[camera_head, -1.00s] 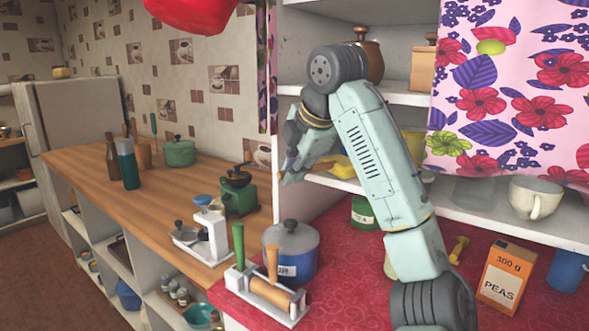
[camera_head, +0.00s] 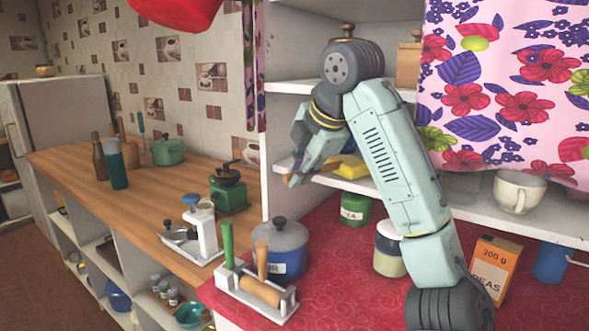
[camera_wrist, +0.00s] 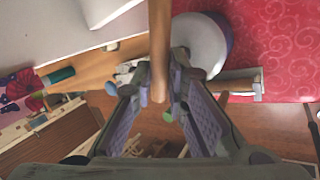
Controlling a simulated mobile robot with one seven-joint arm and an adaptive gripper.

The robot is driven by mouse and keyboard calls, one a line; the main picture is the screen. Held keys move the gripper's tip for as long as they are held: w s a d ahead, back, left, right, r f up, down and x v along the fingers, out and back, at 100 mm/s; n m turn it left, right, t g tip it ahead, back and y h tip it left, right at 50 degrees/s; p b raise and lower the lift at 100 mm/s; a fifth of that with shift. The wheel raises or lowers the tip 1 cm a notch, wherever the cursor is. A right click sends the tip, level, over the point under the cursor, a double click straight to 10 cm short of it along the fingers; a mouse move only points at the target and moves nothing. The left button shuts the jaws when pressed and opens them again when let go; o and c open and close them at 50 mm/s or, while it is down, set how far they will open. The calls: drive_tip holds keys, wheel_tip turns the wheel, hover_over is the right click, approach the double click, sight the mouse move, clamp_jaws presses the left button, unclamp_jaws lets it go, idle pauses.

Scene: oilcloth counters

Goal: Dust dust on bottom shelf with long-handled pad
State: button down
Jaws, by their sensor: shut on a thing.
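My gripper (camera_head: 296,172) is at the left end of the white bottom shelf (camera_head: 480,210) in the head view. It is shut on the long-handled pad. The wooden handle shows between the fingers in the wrist view (camera_wrist: 159,40) and runs out of the top of that picture. The yellow pad (camera_head: 349,167) is at the shelf's left part, partly behind my arm. I cannot tell whether it touches the shelf surface. No dust can be made out; my arm hides the middle of the shelf.
A white cup (camera_head: 518,190) stands on the shelf to the right. Below, on the red counter, are a green tin (camera_head: 355,209), a cream jar (camera_head: 389,250), a peas box (camera_head: 492,268) and a grey-blue pot (camera_head: 280,247). A flowered curtain (camera_head: 510,90) hangs over the shelves' right side.

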drive_tip(key=shift+s+d, duration=0.4)
drive_tip(key=shift+d, duration=0.1)
drive_tip(key=s+a+r, duration=0.1)
drive_tip(key=s+a, duration=0.7)
drive_tip(key=s, duration=0.3)
drive_tip(key=shift+s+a+r+b, duration=0.15)
drive_tip(key=shift+r+b, duration=0.1)
drive_tip(key=shift+b, duration=0.2)
idle(0.4)
drive_tip(key=shift+d, duration=0.2)
